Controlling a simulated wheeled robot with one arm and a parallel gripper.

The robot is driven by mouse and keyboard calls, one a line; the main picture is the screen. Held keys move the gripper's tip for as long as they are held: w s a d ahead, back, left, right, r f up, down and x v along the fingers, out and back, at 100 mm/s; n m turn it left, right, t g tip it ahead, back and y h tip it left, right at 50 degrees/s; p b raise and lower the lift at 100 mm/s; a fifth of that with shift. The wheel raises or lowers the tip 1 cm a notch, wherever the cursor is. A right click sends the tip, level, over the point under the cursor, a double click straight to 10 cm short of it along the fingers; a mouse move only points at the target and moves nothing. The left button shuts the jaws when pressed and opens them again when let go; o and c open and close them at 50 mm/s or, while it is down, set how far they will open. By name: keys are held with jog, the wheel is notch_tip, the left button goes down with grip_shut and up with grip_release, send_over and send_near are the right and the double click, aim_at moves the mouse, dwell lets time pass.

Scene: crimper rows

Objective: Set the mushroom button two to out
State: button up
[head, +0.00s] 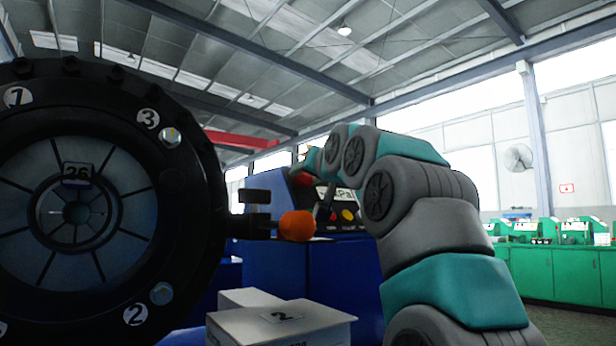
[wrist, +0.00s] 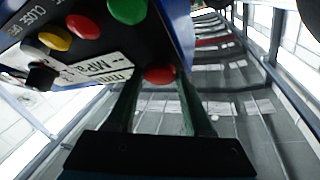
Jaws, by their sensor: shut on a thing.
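A red mushroom button (wrist: 160,75) shows in the wrist view at the edge of a dark control panel (wrist: 100,45), beside a white label strip. My gripper (wrist: 158,84) has its two dark green fingers on either side of this button and is shut on it. The fingertips partly hide its sides, and I cannot tell whether it is pushed in or out. I can read no number on it. In the head view the blue console (head: 345,268) stands behind the wheel, with my arm reaching over its panel; the grip itself is too small to make out there.
The panel also carries a red button (wrist: 83,27), a yellow button (wrist: 55,38), a green button (wrist: 128,10) and a black knob (wrist: 42,75). A large black wheel (head: 205,205) with an orange knob (head: 297,226) fills the left. White boxes (head: 280,325) stand low in front.

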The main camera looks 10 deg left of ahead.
grip_shut()
dwell(0.5)
jog(key=shift+s+d+r, duration=0.3)
jog(key=shift+d+r, duration=0.05)
jog(key=o, duration=0.6)
grip_release()
jog(key=shift+s+d, duration=0.1)
jog(key=b+v, duration=0.1)
jog(key=v, duration=0.6)
jog(key=shift+s, duration=0.25)
